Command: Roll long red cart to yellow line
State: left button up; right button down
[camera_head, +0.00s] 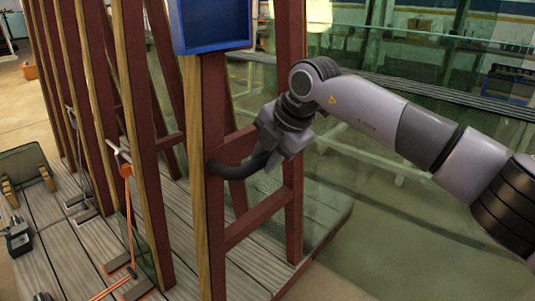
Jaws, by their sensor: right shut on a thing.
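The long red cart (212,120) fills the left and middle of the view. It has tall red and wood-coloured uprights on a grey plank deck (255,262). My right gripper (268,160) is at the cart's near end frame, shut on a dark curved handle (232,170) that meets an upright. The exact finger contact is hard to see. My left gripper is not in view. No yellow line shows in this view.
A blue bin (212,24) is at the top of the near upright. Large greenish glass (400,235) stands to the right. An orange object (30,71) lies on the floor at far left.

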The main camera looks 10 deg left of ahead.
jog(key=shift+w+a+f, duration=0.1)
jog(key=shift+w+f, duration=0.1)
jog(key=shift+f, duration=0.15)
jog(key=shift+w+a+p, duration=0.1)
jog(key=shift+a+p, duration=0.2)
jog(key=shift+p, duration=0.15)
jog(key=shift+w+a+f, duration=0.25)
jog(key=shift+a, duration=0.05)
jog(key=c, duration=1)
grip_release()
jog(key=o, duration=0.3)
jog(key=shift+d, duration=0.15)
jog(key=shift+r, duration=0.1)
